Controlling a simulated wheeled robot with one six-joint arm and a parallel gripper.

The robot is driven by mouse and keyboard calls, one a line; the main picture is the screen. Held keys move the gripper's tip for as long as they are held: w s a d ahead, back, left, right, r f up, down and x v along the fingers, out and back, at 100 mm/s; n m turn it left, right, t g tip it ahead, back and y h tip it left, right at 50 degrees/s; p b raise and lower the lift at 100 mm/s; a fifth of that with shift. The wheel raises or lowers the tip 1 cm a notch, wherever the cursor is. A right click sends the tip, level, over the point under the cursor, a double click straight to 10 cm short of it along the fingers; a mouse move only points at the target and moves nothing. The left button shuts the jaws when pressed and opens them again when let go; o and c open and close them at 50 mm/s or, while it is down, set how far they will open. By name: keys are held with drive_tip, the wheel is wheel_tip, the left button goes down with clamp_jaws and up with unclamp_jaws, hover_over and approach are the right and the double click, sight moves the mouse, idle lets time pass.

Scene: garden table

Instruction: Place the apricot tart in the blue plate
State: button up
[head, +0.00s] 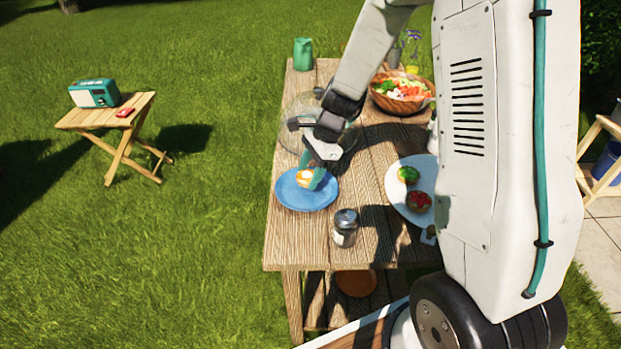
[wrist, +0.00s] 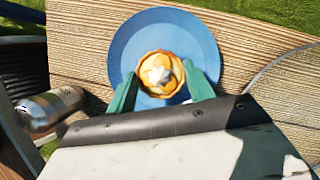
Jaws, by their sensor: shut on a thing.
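The apricot tart (wrist: 160,74) is a small round golden pastry with a pale star-shaped topping. It sits between the two green fingers of my gripper (wrist: 160,88), which are shut on it. In the head view the tart (head: 304,176) shows partly, with my gripper (head: 310,178) over it. The blue plate (head: 302,199) lies on the left part of the wooden table. In the wrist view the blue plate (wrist: 125,50) is directly behind the tart. I cannot tell whether the tart touches the plate.
A glass shaker with a metal lid (head: 345,228) stands near the blue plate.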

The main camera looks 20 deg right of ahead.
drive_tip(key=shift+f, duration=1.3)
drive_tip(key=shift+f, duration=0.15)
drive_tip(key=o, duration=1)
drive_tip(key=shift+o, duration=0.2)
drive_tip(key=v, duration=1.2)
drive_tip(key=s+a+r+n+h, duration=0.2)
drive_tip(key=s+a+r+n, duration=0.1)
drive_tip(key=s+r+n, duration=0.8)
drive_tip(key=s+d+r+n+t+h, duration=0.1)
drive_tip(key=s+n, duration=0.6)
drive_tip(key=s, duration=1)
drive_tip(key=shift+s+r+h, duration=0.15)
drive_tip(key=shift+r+h, duration=0.55)
drive_tip(key=shift+r, duration=0.55)
